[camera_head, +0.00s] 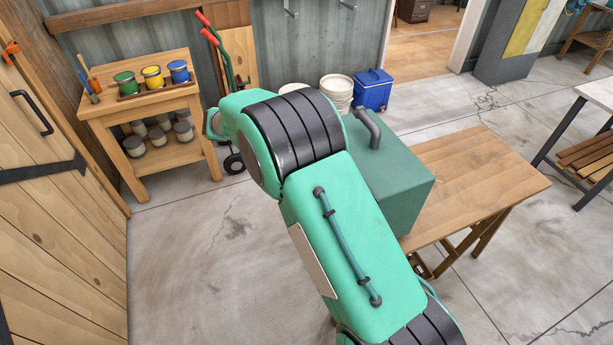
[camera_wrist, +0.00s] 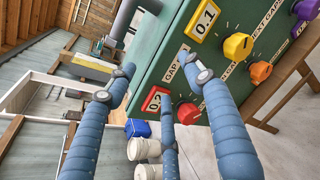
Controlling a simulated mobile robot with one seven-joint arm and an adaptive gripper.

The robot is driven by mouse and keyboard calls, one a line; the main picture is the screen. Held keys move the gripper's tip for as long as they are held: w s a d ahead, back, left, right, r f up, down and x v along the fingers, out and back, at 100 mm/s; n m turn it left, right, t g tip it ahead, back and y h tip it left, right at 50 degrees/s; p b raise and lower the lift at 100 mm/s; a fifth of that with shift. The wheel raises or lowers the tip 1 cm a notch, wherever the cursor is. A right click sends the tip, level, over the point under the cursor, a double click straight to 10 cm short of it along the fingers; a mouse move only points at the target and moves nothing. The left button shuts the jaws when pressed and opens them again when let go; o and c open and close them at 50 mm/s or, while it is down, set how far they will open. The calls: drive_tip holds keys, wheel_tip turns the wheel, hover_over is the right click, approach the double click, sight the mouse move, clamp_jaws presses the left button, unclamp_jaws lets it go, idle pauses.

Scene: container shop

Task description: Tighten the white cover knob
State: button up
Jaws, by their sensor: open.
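A green box (camera_head: 395,185) with a grey pipe (camera_head: 368,128) on top stands on a wooden table. Its panel (camera_wrist: 222,68) fills the upper right of the wrist view, with a red knob (camera_wrist: 188,113), a yellow knob (camera_wrist: 237,46), an orange knob (camera_wrist: 260,71) and part of a purple one (camera_wrist: 306,9). Red and yellow number plates read 0.2 and 0.1. I cannot make out a white cover knob; a finger covers part of the panel. My gripper (camera_wrist: 160,74) has blue fingers, open and empty, reaching beside and in front of the panel. My arm hides it in the head view.
The wooden table (camera_head: 502,178) has bare room right of the box. A paint stand (camera_head: 164,110) is at the back left, a wooden door (camera_head: 50,220) at the left. White buckets (camera_head: 337,88) and a blue cooler (camera_head: 373,90) stand behind the box. A workbench (camera_head: 598,92) is far right.

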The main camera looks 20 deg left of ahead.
drive_tip(key=s+a+f+n+t, duration=0.1)
drive_tip(key=a+f, duration=0.3)
drive_tip(key=f, duration=0.4)
drive_tip(key=s+a+f+n+t+h+b, duration=0.1)
drive_tip(key=s+a+f+n+t, duration=0.1)
drive_tip(key=f, duration=0.6)
drive_tip(key=s+a+f+n+t, duration=0.1)
drive_tip(key=s+a+f+n, duration=0.1)
drive_tip(key=a+f+n, duration=0.2)
wheel_tip(320, 180, down, 4)
drive_tip(key=shift+a+f+t+b, duration=0.1)
drive_tip(key=shift+a+t+b, duration=0.25)
drive_tip(key=shift+a, duration=0.85)
drive_tip(key=shift+d, duration=0.1)
drive_tip(key=x, duration=1.3)
drive_tip(key=shift+w+d+b, duration=0.1)
drive_tip(key=shift+d+b, duration=0.15)
drive_tip(key=shift+b, duration=0.05)
drive_tip(key=c, duration=1.2)
